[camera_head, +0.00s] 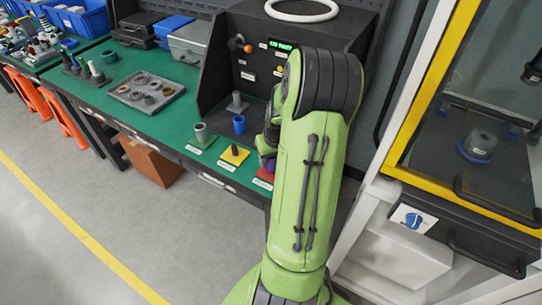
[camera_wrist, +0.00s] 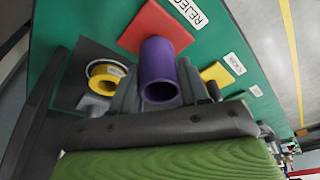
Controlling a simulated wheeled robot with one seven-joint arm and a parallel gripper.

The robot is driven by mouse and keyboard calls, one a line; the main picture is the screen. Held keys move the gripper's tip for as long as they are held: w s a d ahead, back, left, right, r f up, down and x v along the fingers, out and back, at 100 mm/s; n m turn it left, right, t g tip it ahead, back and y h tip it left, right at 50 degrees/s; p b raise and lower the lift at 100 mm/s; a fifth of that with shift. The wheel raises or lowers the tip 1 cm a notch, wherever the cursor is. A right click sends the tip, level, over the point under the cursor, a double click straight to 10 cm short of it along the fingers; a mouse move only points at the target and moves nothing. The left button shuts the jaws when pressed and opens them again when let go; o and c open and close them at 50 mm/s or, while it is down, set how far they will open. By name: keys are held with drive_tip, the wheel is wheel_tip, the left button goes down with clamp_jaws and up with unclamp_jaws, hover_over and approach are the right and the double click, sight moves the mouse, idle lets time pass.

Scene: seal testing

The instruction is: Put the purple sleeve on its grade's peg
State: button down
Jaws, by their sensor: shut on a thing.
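The purple sleeve (camera_wrist: 158,62) stands out in the wrist view between the fingers of my gripper (camera_wrist: 160,88), which is shut on it. Its open near end faces the camera and its far end lies over the red pad (camera_wrist: 143,22). I cannot tell whether it touches the pad or is around a peg there. In the head view only a bit of the purple sleeve (camera_head: 271,166) shows beside my arm, just above the red pad (camera_head: 265,175). A label by the red pad reads "REJEC", cut short. The green pad (camera_head: 199,142) bears a grey sleeve-like piece.
A blue cup-like piece (camera_head: 239,125) and a grey post (camera_head: 236,104) stand near the black test station (camera_head: 258,60). A grey tray (camera_head: 128,98) with rings lies left on the bench. A yellow-framed cabinet (camera_head: 418,100) stands right of my arm.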

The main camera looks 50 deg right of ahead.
drive_tip(key=shift+f+b, duration=0.85)
drive_tip(key=shift+f, duration=0.1)
idle(0.8)
drive_tip(key=shift+c, duration=2.4)
unclamp_jaws()
wheel_tip(320, 180, up, 9)
drive_tip(key=p, duration=0.7)
drive_tip(key=shift+r, duration=0.15)
